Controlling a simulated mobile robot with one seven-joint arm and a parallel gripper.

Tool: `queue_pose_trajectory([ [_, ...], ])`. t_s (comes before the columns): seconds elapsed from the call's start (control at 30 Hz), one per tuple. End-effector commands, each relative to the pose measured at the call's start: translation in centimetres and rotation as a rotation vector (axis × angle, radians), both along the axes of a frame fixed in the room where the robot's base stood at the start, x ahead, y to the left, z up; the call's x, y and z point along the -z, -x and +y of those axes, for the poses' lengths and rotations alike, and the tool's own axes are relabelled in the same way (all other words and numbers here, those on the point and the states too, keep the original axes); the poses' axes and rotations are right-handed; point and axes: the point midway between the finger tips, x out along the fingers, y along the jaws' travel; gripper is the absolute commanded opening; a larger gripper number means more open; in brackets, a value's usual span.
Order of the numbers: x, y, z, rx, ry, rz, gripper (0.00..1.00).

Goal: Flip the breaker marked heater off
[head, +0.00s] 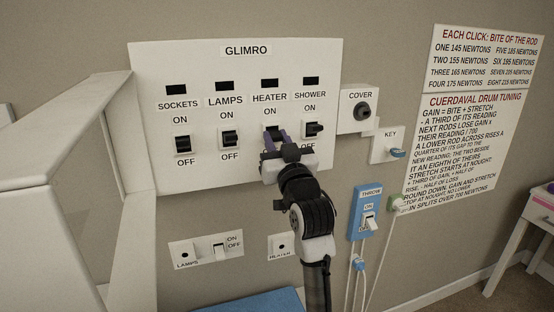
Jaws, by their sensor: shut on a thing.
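The white GLIMRO breaker panel (207,62) hangs on the wall in the head view. It has breakers marked SOCKETS, LAMPS, HEATER and SHOWER, each with ON above and OFF below. My gripper (275,138) reaches up to the HEATER breaker (271,130), its fingers shut on the breaker's lever. The gripper hides most of this breaker and its OFF label, so I cannot tell its position. The sockets breaker (182,145), lamps breaker (230,139) and shower breaker (314,129) stand clear of the gripper.
A COVER knob (362,110) and a KEY plate with a blue key (397,153) are right of the panel. Below are a blue THROW switch (368,222), a lamps switch (219,247) and a heater plate (281,247). An open white cabinet (60,190) stands close at left.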

Motion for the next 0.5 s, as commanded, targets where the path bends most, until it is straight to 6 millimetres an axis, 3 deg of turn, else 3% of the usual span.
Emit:
queue_pose_trajectory([
  [0.03, 1.22, -0.01, 0.12, -0.002, -0.010, -0.033, 0.02],
  [0.5, 1.58, -0.22, 0.07, 0.000, -0.086, -0.268, 0.02],
])
